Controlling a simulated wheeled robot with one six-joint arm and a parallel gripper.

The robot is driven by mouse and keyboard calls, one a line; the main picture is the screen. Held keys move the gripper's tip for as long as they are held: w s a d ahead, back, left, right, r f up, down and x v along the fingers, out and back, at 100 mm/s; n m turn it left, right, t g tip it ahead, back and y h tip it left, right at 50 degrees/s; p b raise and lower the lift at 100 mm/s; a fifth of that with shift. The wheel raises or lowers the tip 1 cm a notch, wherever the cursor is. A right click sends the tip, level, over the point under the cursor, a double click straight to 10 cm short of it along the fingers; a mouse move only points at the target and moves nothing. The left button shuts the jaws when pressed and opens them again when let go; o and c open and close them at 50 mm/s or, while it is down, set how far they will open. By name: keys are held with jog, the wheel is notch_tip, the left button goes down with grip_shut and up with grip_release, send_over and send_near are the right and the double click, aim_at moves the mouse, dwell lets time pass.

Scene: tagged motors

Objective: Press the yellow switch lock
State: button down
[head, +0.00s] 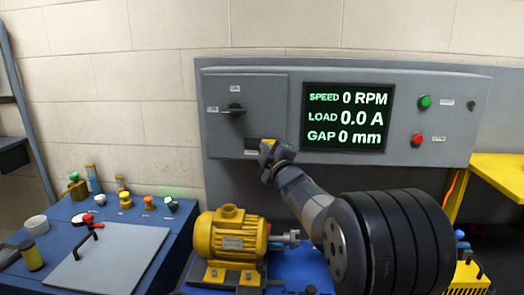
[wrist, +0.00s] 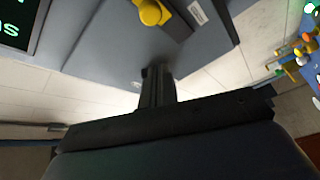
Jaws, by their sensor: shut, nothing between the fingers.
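The yellow switch lock (head: 268,142) is on the grey control cabinet, low on its left door and left of the display. My gripper (head: 268,164) is in front of the cabinet, close to the lock, and its wrist partly covers the lock in the head view. In the wrist view, the lock (wrist: 151,12) shows as a rounded yellow knob at the top edge, beside a white label. My gripper's fingers (wrist: 155,72) are together and empty, below the lock in that picture. A gap shows between them in the picture; I cannot tell the distance in depth.
The display (head: 346,117) reads zero speed, load and gap. A green button (head: 425,102) and a red button (head: 417,139) are on the right. A black rotary handle (head: 234,110) is above the lock. A yellow motor (head: 230,240) stands below; a blue bench (head: 165,262) is left.

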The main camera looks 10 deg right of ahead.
jog(key=shift+a+b+v, duration=0.1)
jog(key=shift+b+v, duration=0.2)
jog(key=shift+v, duration=0.85)
jog(key=shift+a+b+v, duration=0.15)
jog(key=shift+b+v, duration=0.1)
jog(key=shift+v, duration=0.95)
jog(key=p+x, duration=0.3)
jog(key=a+f+p+x, duration=0.1)
jog(key=p+x, duration=0.2)
jog(key=x, duration=0.1)
jog(key=f+p+x, duration=0.1)
jog(key=p+x, duration=0.2)
jog(key=x, duration=0.1)
jog(key=shift+w+a, duration=0.15)
jog(key=shift+a, duration=0.25)
jog(key=shift+a+f, duration=0.1)
jog(key=shift+a, duration=0.05)
jog(key=shift+a+b, duration=0.2)
jog(key=shift+b, duration=0.1)
jog(key=shift+w, duration=0.1)
jog(key=shift+d, duration=0.1)
